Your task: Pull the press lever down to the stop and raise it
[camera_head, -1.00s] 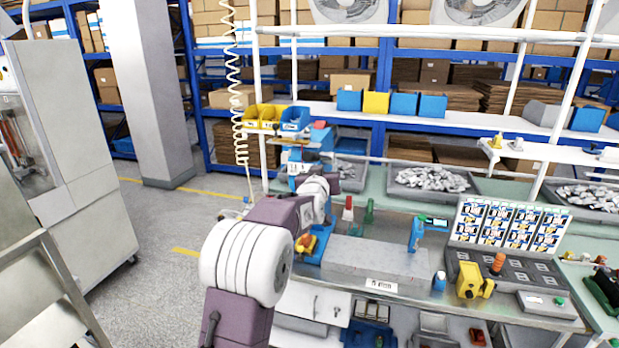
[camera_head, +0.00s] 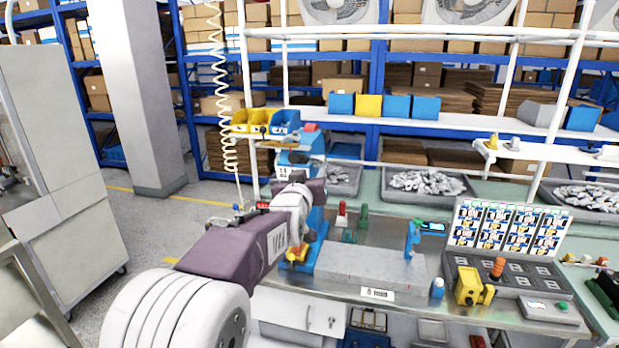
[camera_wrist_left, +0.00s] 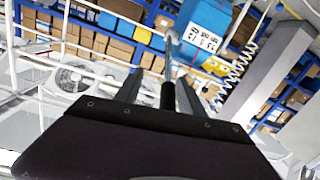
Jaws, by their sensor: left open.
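The blue press (camera_head: 315,222) stands at the left end of the bench, and its head also shows in the left wrist view (camera_wrist_left: 205,25). My left arm reaches to the press, and its wrist hides part of the press in the head view. In the left wrist view my left gripper (camera_wrist_left: 160,77) is open. The press lever (camera_wrist_left: 171,55), a metal rod with a black grip, runs down from the press head and its grip lies between the two fingers. I cannot tell whether a finger touches it. My right gripper is not in view.
A grey block (camera_head: 365,268) lies on the bench right of the press. A yellow device (camera_head: 468,285) and a dark tray (camera_head: 515,275) stand further right. Yellow and blue bins (camera_head: 283,122) sit on a shelf behind the press. A coiled hose (camera_head: 229,150) hangs beside it.

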